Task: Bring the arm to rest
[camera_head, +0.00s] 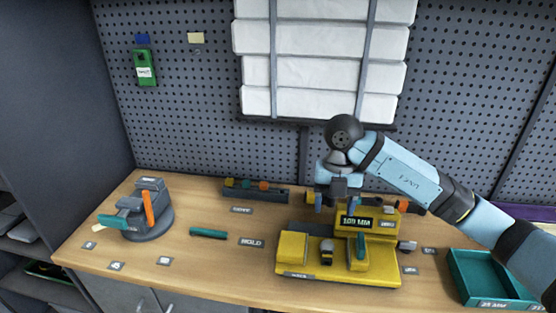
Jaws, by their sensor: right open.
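My right arm (412,177) is light blue and reaches in from the right. Its gripper (338,207) is open and points down over the back left part of the yellow machine (298,252). The machine has a small display (357,222) that reads about "109 MM". A teal piece (361,244) stands upright on the machine in front of the display. I cannot tell whether anything lies between the fingers. My left gripper is not in view.
A dark round stand (150,226) with an orange lever is at the left. A teal bar (208,233) lies near a "HOLD" label (251,242). A rack (256,192) is at the back; a teal tray (487,272) is at right. Pegboard (180,110) rises behind.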

